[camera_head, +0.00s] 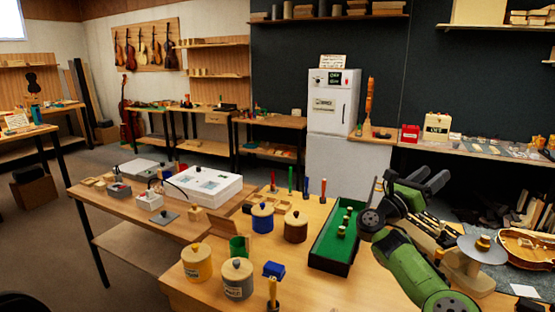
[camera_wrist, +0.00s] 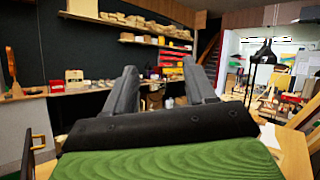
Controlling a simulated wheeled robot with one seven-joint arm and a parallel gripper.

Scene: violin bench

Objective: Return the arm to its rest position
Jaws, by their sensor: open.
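My arm is green and black and stands at the right of the bench in the head view. My gripper (camera_head: 431,182) is raised above the right part of the bench, its fingers pointing away toward the back wall. In the wrist view my gripper (camera_wrist: 165,90) shows two dark fingers spread apart with nothing between them. It is open and empty, and touches nothing that I can see. The wooden bench (camera_head: 330,292) lies below it. Part of the bench behind my arm is hidden.
A green-lined tray (camera_head: 329,262) stands just left of my arm. Lidded jars (camera_head: 237,279) and upright tools stand further left. A violin body (camera_head: 525,247) and a round grey disc (camera_head: 482,249) lie to the right. A white cabinet (camera_head: 333,110) stands behind. Air around the fingers looks clear.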

